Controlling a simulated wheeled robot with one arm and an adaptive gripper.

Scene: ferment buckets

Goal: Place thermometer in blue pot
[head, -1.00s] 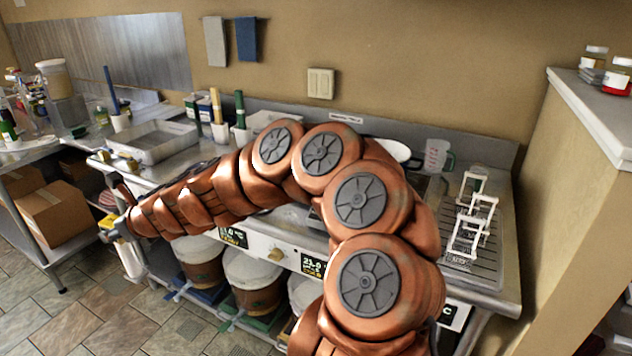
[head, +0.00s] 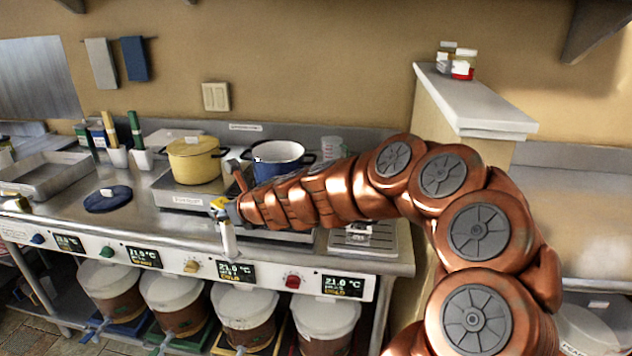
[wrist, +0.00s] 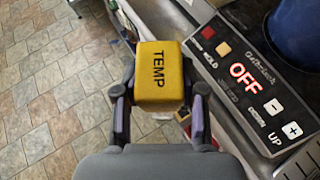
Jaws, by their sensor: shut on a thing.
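My gripper (head: 222,206) is shut on the thermometer, around its yellow head marked TEMP (wrist: 160,75). In the head view the thermometer's pale stem (head: 228,238) hangs down in front of the counter's front edge. The blue pot (head: 283,172), with a white inside and dark handles, stands at the back of the counter, beyond and to the right of my gripper. My forearm partly hides its lower front. The pot's dark blue side (wrist: 297,30) also shows at the top right of the wrist view.
A yellow pot (head: 195,163) with a lid stands on a burner left of the blue pot. A control panel (wrist: 245,75) reading OFF lies right of my gripper. A dark blue lid (head: 108,199) lies on the counter. Lidded buckets (head: 245,305) stand below.

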